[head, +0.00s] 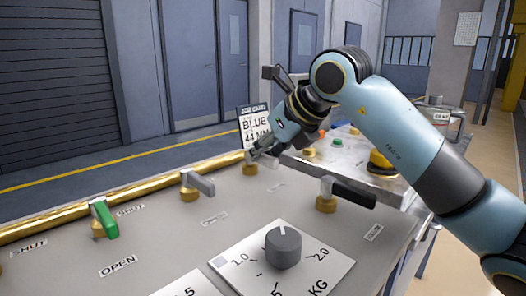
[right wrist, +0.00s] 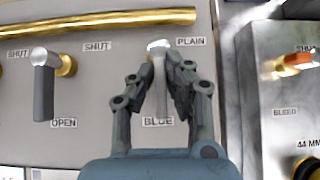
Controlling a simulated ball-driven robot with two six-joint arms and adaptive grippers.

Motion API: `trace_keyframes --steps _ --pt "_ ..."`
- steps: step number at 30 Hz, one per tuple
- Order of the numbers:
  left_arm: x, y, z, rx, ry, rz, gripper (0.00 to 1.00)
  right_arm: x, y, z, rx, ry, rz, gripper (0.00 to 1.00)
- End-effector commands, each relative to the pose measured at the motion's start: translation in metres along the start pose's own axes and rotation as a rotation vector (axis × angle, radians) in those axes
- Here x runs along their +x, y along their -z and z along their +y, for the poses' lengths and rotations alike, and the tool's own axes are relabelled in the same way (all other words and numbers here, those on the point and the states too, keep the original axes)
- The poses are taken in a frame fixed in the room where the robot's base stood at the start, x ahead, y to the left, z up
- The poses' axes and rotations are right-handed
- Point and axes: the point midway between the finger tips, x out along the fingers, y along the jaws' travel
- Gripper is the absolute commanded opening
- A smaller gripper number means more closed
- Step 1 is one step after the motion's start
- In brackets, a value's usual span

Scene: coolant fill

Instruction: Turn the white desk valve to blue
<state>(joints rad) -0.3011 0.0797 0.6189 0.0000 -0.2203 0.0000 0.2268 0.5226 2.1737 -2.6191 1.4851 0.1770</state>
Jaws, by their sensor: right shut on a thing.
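The white desk valve (right wrist: 159,47) is on the grey desk by the brass pipe. Its pale handle points down in the right wrist view, from its hub towards the BLUE label (right wrist: 158,121). The PLAIN label (right wrist: 191,41) is to the right of the hub. My right gripper (right wrist: 161,88) is shut on the handle, with a finger on each side. In the head view the right gripper (head: 262,150) reaches the valve (head: 250,167) from above and hides most of its handle. My left gripper is out of view.
A grey-handled valve (head: 200,185), a green-handled valve (head: 105,218) and a black-handled valve (head: 345,191) stand on the same desk. A dial (head: 284,246) is at the front. A card reading BLUE 44 MM (head: 254,124) stands behind the white valve. A metal bench (head: 350,170) is at the right.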

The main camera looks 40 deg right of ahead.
Motion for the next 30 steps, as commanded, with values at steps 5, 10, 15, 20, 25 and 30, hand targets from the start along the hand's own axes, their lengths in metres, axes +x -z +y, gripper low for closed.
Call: trace_keyframes --steps 5,10,15,20,25,30 --pt "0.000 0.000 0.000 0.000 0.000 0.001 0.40 0.001 0.002 0.001 0.010 0.001 0.006 0.00" --pt "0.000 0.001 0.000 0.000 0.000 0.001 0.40 0.001 0.002 0.001 0.010 0.000 0.006 0.00" --pt "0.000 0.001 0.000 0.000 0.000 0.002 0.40 0.001 0.002 0.001 0.009 0.000 0.006 0.26" --pt "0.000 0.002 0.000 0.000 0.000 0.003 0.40 0.001 0.001 0.001 0.007 0.001 0.004 0.36" --pt "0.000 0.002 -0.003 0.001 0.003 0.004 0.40 0.000 0.001 0.000 0.006 0.002 0.002 0.36" --pt "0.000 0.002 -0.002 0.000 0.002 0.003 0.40 -0.014 0.000 -0.001 0.002 0.006 -0.001 0.36"
